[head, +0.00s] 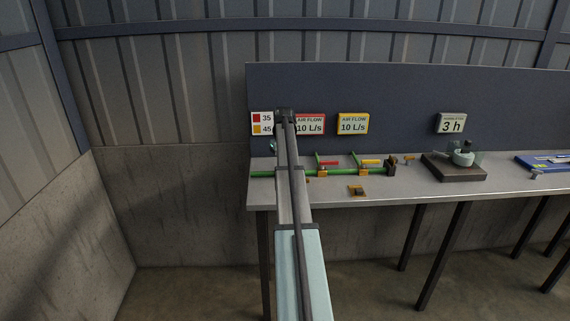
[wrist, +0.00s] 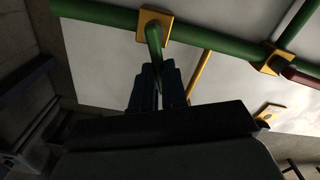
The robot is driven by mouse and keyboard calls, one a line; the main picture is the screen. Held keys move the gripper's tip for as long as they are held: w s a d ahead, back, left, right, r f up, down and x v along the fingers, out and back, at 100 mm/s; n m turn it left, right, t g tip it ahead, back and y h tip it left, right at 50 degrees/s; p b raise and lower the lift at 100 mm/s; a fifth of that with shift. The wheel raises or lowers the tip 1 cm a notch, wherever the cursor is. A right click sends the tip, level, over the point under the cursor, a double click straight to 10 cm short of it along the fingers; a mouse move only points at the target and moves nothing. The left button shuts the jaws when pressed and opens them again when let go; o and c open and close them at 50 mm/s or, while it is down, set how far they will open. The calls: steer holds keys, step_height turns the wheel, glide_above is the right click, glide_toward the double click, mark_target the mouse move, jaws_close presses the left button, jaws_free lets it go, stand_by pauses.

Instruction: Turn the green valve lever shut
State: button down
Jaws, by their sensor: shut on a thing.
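The green valve lever (wrist: 154,42) shows in the wrist view, pointing down from a yellow valve body (wrist: 148,26) on the green pipe (wrist: 100,12). My gripper (wrist: 159,70) is shut on the lever, with one dark finger on each side of it. The lever's lower end runs between the fingers. In the head view the pipe (head: 262,174) lies along the bench's left part. My own arm covers the green lever and the gripper there.
Valves with a red handle (head: 329,163) and a yellow handle (head: 371,161) stand to the right on branch pipes. A small yellow-and-dark piece (head: 357,190) lies near the front edge of the bench (head: 405,188). A dark block (head: 455,173) with a teal device stands farther right.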

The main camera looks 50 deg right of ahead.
steer(key=shift+a+m, duration=0.3)
steer(key=shift+m, duration=0.5)
steer(key=c, duration=1.2)
jaws_free()
steer(key=shift+w, duration=0.1)
steer(key=shift+o, duration=0.2)
step_height(320, 180, up, 14)
steer(key=shift+f, duration=0.1)
